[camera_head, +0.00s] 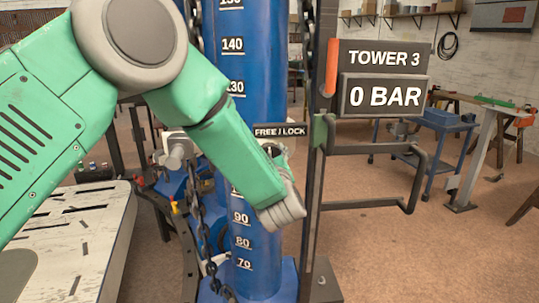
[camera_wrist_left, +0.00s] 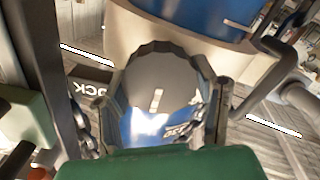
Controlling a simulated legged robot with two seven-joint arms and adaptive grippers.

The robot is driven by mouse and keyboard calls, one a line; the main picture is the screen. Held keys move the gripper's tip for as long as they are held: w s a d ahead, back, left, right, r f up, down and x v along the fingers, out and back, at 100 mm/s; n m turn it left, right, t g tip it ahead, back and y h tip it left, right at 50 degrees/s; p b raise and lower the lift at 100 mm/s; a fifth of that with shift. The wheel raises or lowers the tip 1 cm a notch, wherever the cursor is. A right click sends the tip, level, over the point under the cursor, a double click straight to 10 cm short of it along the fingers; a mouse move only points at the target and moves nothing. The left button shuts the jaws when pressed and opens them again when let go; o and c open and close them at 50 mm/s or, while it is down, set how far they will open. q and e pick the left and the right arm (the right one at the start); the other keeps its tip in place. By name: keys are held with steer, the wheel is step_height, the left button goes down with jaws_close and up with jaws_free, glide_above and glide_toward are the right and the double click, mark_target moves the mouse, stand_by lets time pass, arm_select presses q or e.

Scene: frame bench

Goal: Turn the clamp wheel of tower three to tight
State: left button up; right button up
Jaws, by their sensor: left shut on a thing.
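The clamp wheel (camera_wrist_left: 160,78) is a dark, scalloped round knob with a pale mark on its face, in the middle of the left wrist view. My left gripper (camera_wrist_left: 155,108) has a finger on each side of it and is shut on its rim. In the head view my left arm reaches in from the left to the blue tower three (camera_head: 233,50), its wrist at the column's right side. The arm hides the wheel and most of the gripper there. A FREE / LOCK plate (camera_head: 280,131) shows just above the wrist. My right gripper is not in view.
A sign (camera_head: 385,57) reads TOWER 3, and a display (camera_head: 384,96) below it reads 0 BAR. A dark upright post and a bent handle bar (camera_head: 375,205) stand right of the wrist. A chain (camera_head: 205,225) hangs left of the column.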

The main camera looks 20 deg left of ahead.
arm_select(q)
steer(key=shift+s+d+f+m, duration=0.1)
steer(key=shift+f+m, duration=0.2)
steer(key=shift+f, duration=0.15)
steer(key=o, duration=1.1)
steer(key=shift+o, duration=0.3)
steer(key=shift+r, duration=0.1)
steer(key=shift+s+d+r, duration=0.2)
steer(key=v, duration=1.1)
steer(key=shift+f, duration=0.25)
